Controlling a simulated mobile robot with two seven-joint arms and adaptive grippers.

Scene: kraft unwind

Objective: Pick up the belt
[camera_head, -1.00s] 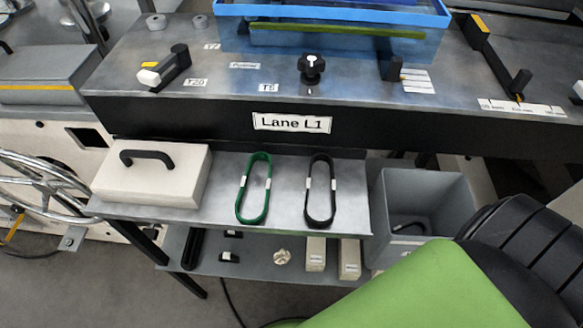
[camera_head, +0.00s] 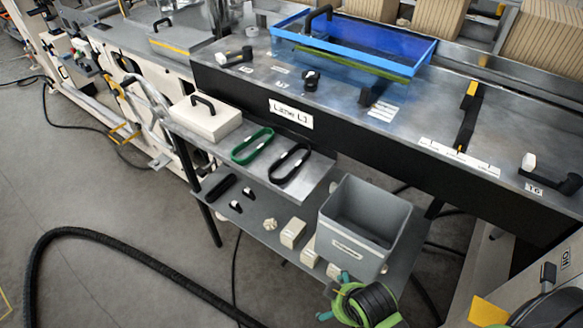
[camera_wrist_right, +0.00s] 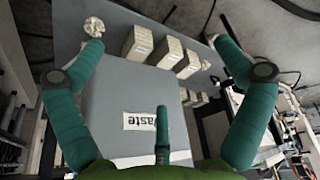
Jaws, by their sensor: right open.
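A green belt (camera_head: 240,161) and a black belt (camera_head: 278,180) lie side by side as long loops on the upper shelf under the Lane L1 bench in the head view. Each carries small pale tags. My right gripper (camera_head: 334,296) has teal fingers and is low in the head view, in front of the grey bin and right of the belts, apart from them. In the right wrist view its fingers (camera_wrist_right: 157,45) are spread wide with nothing held between them. No belt can be made out in that view. My left gripper is out of view.
The grey bin (camera_head: 345,248) stands right of the shelf; its label reads "waste" in the right wrist view (camera_wrist_right: 147,121). A cream box with a black handle (camera_head: 205,124) sits left of the belts. Pale blocks (camera_head: 293,232) lie on the lower shelf (camera_head: 255,238).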

